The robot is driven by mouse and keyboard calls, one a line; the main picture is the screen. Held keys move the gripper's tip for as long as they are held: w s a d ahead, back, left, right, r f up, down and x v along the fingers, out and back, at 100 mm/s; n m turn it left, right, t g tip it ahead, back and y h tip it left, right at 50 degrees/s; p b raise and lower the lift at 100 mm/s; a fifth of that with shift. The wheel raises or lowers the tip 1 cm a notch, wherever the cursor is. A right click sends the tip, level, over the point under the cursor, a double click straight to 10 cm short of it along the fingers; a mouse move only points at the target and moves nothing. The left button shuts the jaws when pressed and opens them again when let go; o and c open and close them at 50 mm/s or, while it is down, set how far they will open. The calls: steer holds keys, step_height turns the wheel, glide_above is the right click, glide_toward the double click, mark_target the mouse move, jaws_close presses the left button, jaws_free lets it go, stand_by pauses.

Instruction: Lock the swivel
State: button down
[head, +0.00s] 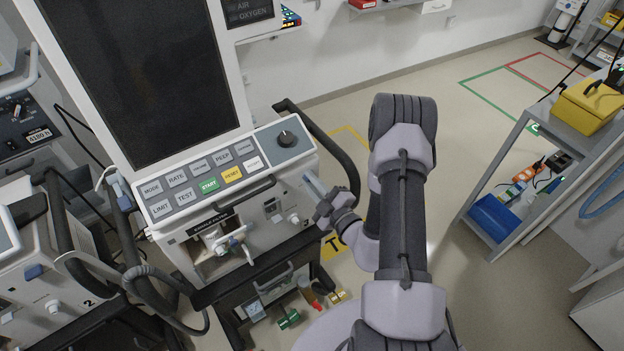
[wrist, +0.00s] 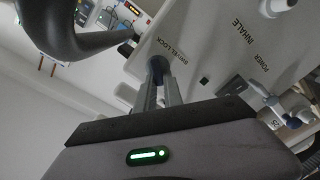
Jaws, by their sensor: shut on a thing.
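The ventilator (head: 225,165) stands at the left of the head view with its button panel and dark screen facing me. In the wrist view, a small dark knob (wrist: 158,66) is on its pale housing, beside a label (wrist: 173,48) that seems to read SWIVEL LOCK. My gripper (wrist: 157,90) is shut on this knob, its two grey fingers on either side. In the head view my gripper (head: 313,184) reaches the right side of the ventilator, just below the panel's corner. The knob is not visible there, and I cannot tell which way it is turned.
A dark curved handle (head: 340,150) arches close behind my gripper; it also shows large in the wrist view (wrist: 75,32). A second unit with hoses (head: 45,275) stands at left. A grey cart (head: 515,135) with a yellow case is at right.

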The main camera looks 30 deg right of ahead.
steer(key=shift+a+f+n+b, duration=0.15)
steer(key=shift+f+n, duration=0.1)
steer(key=shift+n, duration=1.65)
steer(key=shift+f+n+b, duration=0.15)
steer(key=shift+f+n, duration=0.05)
steer(key=shift+n, duration=1.7)
steer(key=c, duration=1.5)
jaws_free()
steer(key=shift+o, duration=0.2)
